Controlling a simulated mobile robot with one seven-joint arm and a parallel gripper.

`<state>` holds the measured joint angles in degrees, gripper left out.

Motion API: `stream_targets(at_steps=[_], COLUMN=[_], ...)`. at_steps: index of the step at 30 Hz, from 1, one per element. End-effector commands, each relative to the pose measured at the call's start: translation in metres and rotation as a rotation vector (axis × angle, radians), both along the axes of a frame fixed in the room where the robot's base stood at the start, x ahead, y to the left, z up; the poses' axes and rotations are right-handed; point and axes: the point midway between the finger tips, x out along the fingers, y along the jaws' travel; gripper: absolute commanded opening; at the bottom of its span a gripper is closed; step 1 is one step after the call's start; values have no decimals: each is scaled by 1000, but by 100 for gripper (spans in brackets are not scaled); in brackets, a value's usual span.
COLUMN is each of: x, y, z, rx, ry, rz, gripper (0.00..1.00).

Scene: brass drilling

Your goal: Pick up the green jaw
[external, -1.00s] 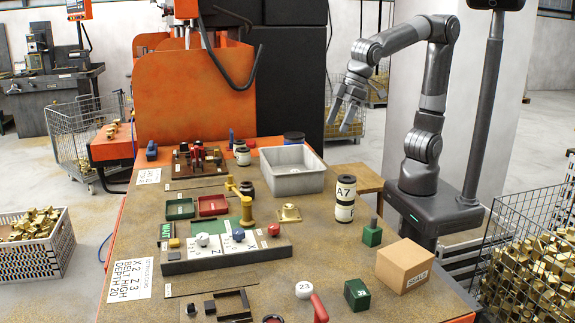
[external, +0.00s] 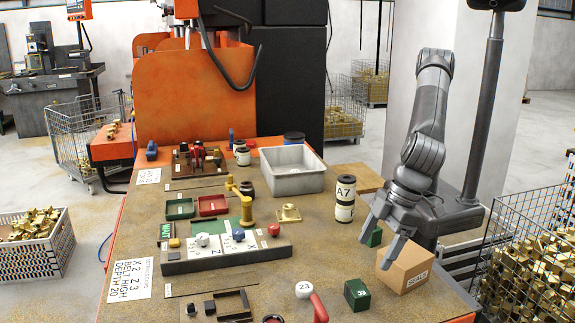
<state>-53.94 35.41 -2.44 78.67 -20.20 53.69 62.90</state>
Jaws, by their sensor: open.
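Two green blocks stand on the bench at the right, and I cannot tell for sure which one is the jaw. One green block (external: 375,239) shows only in part, behind and between my gripper's fingers; its upper part is hidden. The other green block (external: 357,294), with white marks on its front, stands nearer the camera and is in full view. My gripper (external: 375,254) is open and points down in front of the partly hidden block in the picture. No contact can be made out.
A cardboard box (external: 398,279) is close to the right finger. A grey bin (external: 292,180) stands farther back.

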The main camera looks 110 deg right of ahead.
Motion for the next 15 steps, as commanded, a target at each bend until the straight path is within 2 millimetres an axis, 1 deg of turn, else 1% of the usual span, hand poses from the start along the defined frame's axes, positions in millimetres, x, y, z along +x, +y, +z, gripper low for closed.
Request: stream_targets(at_steps=[1,3,7,12,15], x=[-2,-2,2,13,17], y=[6,10,11,10,10], z=[-5,-8,-20,-45,-56], rx=[-1,0,-3,-4,-2], ry=[-1,-2,-1,-1,-2], rz=[1,0,-1,-2,-1], gripper=[80,80,80,80,80])
